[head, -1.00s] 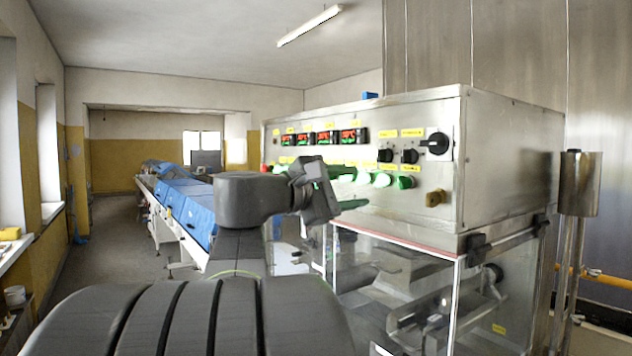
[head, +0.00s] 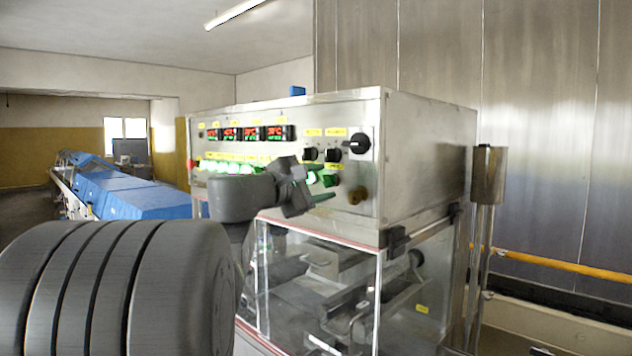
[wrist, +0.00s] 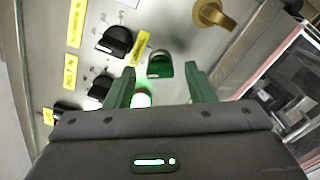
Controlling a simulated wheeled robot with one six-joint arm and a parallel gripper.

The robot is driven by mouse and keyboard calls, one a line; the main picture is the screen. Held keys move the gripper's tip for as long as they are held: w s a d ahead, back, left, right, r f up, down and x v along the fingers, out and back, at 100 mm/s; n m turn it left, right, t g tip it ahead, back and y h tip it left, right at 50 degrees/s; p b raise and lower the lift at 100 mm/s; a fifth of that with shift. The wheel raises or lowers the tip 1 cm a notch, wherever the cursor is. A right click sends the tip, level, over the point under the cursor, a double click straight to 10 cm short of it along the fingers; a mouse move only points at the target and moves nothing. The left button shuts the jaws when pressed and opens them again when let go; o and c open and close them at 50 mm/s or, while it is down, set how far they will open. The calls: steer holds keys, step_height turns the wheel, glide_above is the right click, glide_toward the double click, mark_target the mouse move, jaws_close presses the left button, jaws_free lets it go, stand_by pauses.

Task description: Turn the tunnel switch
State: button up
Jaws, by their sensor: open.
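The control panel (head: 285,170) has several knobs, and its yellow labels are too small to read, so I cannot tell which one is marked tunnel. A dark green knob (head: 329,180) is at the lower right of the lit green buttons. It also shows in the wrist view (wrist: 160,66), ahead of and between my two green fingertips, apart from them. My gripper (wrist: 158,72) is open and empty, facing the panel. In the head view, my gripper (head: 312,190) is just left of the green knob. Black knobs (head: 332,155) sit above it, with a larger black rotary switch (head: 360,142) at upper right.
A brass knob (head: 358,195) sticks out at the panel's lower right. Below the panel is a clear-walled enclosure (head: 318,280) with a machine inside. A steel post (head: 488,176) stands to the right. A blue-covered conveyor (head: 130,195) runs back at left.

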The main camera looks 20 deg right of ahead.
steer(key=c, duration=1)
